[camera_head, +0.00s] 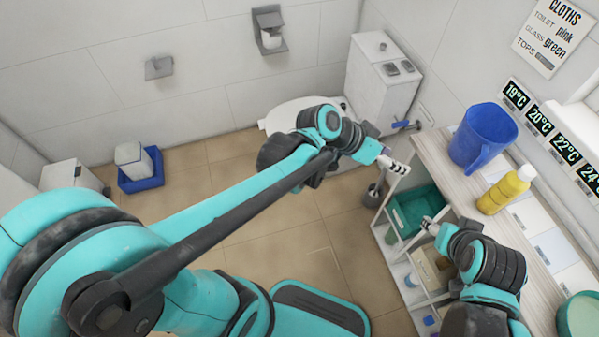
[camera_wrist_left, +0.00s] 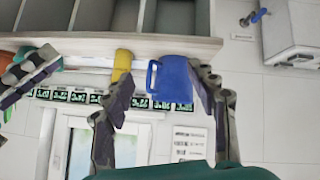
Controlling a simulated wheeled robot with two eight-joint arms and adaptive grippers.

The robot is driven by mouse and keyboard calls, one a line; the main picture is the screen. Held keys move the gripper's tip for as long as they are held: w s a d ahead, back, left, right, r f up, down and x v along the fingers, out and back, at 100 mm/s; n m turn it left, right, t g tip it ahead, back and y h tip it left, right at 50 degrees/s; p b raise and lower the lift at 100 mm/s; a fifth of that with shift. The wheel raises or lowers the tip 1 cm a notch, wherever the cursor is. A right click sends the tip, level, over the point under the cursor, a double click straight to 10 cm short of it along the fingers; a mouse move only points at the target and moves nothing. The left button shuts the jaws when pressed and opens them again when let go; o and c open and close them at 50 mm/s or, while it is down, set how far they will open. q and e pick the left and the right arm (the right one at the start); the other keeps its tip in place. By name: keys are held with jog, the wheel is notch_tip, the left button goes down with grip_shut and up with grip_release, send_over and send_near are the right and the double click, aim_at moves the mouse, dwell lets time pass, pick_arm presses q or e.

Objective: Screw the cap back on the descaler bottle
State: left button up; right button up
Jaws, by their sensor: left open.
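A yellow bottle (camera_head: 503,192) with a white top (camera_head: 526,172) is on the cart's top board (camera_head: 452,172). No label is readable, so I cannot tell if it is the descaler bottle. Whether the white top is a cap or a bare neck is unclear, and I see no loose cap. The bottle's yellow side also shows in the left wrist view (camera_wrist_left: 122,63). My left gripper (camera_head: 393,163) is open and empty, left of the blue jug and apart from the bottle. My right gripper (camera_head: 428,223) is beside the cart's left edge; its jaw opening is unclear.
A blue jug (camera_head: 482,138) stands on the board between my left gripper and the bottle. A green box (camera_head: 410,210) and small items fill the shelves below. A green round container (camera_head: 578,316) is at the near right. A toilet (camera_head: 290,112) stands behind.

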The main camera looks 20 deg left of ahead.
pick_arm(q)
jog(key=s+a+f+n+t+y, duration=0.1)
jog(key=s+a+n+y, duration=0.2)
jog(key=s+a, duration=0.3)
jog(key=s+a+f+n+y, duration=0.1)
jog(key=s+a+n+y, duration=0.3)
jog(key=a, duration=1)
jog(key=shift+s+t+y, duration=0.4)
jog(key=shift+s+y, duration=0.2)
jog(key=shift+s, duration=0.35)
jog(key=shift+f, duration=0.1)
